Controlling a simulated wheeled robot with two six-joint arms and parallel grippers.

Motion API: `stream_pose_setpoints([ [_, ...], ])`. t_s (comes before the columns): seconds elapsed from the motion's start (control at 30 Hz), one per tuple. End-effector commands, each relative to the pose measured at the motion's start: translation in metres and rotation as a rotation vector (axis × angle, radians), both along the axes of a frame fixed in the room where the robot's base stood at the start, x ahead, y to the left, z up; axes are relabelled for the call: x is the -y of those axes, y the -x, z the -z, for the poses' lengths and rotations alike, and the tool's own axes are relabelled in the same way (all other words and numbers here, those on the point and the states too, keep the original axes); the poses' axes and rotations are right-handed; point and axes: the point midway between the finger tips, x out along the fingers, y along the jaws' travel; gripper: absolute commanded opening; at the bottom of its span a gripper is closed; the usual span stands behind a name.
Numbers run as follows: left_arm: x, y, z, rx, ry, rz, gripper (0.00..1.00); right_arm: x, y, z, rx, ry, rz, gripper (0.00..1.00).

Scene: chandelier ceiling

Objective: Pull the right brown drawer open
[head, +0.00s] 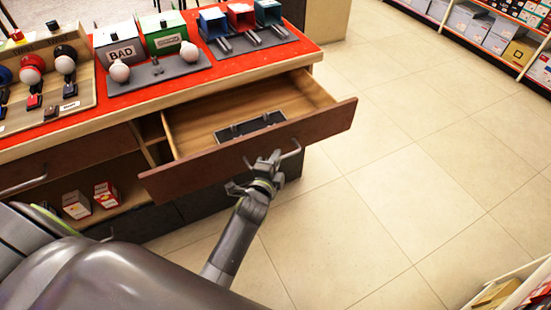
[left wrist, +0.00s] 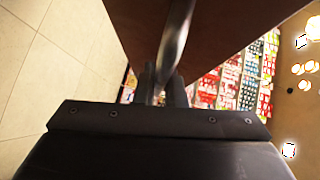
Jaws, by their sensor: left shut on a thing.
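The right brown drawer (head: 325,119) is pulled well out of the counter. Its wooden inside shows in the head view, with a dark flat object (head: 258,124) lying in it. A curved metal handle (head: 292,152) is on its front panel, and the handle also shows in the left wrist view (left wrist: 176,38). My left gripper (head: 266,165) is at the middle of the handle, with its fingers (left wrist: 161,86) shut around the bar. The fingers partly hide the handle in the head view. My right gripper is not in view.
The red-topped counter (head: 118,110) carries several boxes and switch panels. Another drawer handle (head: 24,185) is at the left, and small red-and-white boxes (head: 107,195) stand on a shelf below. The tiled floor (head: 400,190) to the right is clear. Stocked shelves (head: 490,30) line the far right.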

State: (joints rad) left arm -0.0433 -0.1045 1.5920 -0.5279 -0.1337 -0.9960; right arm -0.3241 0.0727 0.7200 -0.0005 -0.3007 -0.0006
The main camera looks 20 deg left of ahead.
Motion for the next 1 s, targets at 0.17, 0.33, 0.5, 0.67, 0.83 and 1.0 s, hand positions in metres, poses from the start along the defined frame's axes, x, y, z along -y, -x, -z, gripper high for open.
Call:
stream_pose_setpoints([
  [0.17,0.000,0.000,0.001,-0.001,0.000,0.000,0.26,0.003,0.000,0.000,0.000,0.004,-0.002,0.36],
  [0.33,0.000,0.000,0.000,-0.001,0.000,0.000,0.31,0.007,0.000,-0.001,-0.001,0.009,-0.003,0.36],
  [0.5,0.000,0.001,0.000,-0.001,0.000,0.000,0.31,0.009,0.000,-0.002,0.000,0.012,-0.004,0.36],
  [0.67,0.001,0.015,-0.004,-0.003,0.001,0.000,0.31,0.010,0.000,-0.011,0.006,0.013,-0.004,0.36],
  [0.83,0.003,0.045,-0.011,-0.005,0.002,-0.002,0.31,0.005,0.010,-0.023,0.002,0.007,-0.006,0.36],
  [1.0,0.005,0.078,-0.015,-0.004,0.001,-0.002,0.31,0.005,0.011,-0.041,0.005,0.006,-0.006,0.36],
])
